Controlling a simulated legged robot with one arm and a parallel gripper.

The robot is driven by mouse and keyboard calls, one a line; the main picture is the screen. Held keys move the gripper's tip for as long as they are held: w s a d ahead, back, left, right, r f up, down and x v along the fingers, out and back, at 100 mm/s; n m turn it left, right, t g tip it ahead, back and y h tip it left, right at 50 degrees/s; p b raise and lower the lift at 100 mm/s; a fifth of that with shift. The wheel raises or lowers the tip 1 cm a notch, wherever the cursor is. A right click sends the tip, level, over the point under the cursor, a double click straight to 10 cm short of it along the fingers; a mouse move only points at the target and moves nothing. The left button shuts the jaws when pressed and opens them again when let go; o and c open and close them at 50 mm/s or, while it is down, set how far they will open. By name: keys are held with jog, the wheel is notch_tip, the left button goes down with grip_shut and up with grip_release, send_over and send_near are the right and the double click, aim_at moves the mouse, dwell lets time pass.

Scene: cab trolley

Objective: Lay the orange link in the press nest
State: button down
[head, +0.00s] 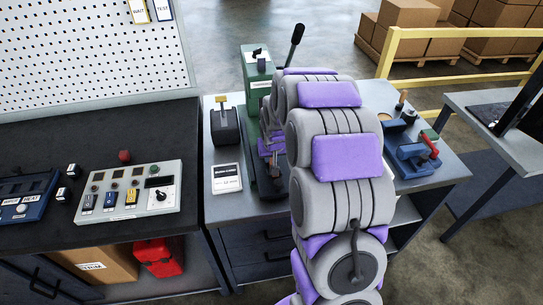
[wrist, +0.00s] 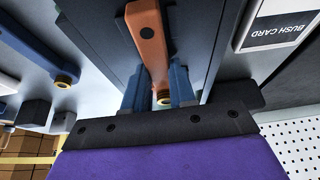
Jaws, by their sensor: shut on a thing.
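The orange link (wrist: 148,45) is between the two blue fingers of my gripper (wrist: 160,88) in the wrist view. It has a dark hole near its far end and a brass-coloured ring at the end by the fingers. My gripper is shut on it. In the head view my arm hides most of the gripper and the link. The green press (head: 257,72) with a black-knobbed lever (head: 295,42) stands just beyond the gripper on the grey bench. I cannot make out the press nest, or whether the link touches anything beneath it.
A white card (head: 227,178) and a dark block with a yellow top (head: 224,126) lie left of the press. The bush card (wrist: 277,22) shows in the wrist view. A blue fixture with a red handle (head: 418,154) is to the right. A control box (head: 128,193) sits further left.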

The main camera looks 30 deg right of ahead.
jog(key=c, duration=0.8)
grip_release()
jog(key=shift+c, duration=0.2)
